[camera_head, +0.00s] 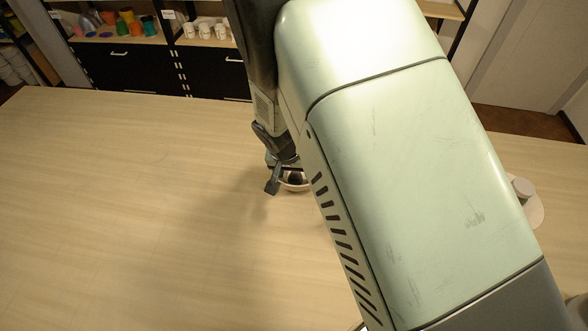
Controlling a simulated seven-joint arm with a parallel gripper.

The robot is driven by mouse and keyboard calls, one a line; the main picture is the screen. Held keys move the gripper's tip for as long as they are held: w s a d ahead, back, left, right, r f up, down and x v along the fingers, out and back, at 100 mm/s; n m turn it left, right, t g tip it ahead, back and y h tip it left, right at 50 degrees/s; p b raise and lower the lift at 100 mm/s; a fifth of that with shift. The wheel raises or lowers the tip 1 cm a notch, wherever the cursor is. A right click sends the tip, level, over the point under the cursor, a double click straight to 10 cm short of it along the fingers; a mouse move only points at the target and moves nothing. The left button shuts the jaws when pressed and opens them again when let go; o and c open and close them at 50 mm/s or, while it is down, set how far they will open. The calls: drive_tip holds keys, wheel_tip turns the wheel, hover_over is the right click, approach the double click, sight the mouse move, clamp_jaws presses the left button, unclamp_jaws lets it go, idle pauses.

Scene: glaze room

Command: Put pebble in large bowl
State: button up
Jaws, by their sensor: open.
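A pale bowl (293,187) stands on the wooden table, mostly hidden behind my arm and gripper. A dark patch shows inside its rim; I cannot tell whether it is the pebble or shadow. My gripper (282,176) is open and right at the bowl, with one dark finger at the bowl's left side. The other finger is largely hidden, and I cannot tell whether the gripper touches the bowl. I cannot make out the pebble for sure anywhere in this view.
The table (120,210) is clear on the left. Behind it are shelves with colourful cups (108,17) and white cups (204,31). My arm covers the centre right.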

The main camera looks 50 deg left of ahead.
drive_tip(key=shift+r, duration=0.1)
drive_tip(key=shift+r, duration=0.35)
drive_tip(key=v, duration=1.2)
drive_tip(key=shift+r, duration=0.15)
drive_tip(key=shift+d, duration=0.1)
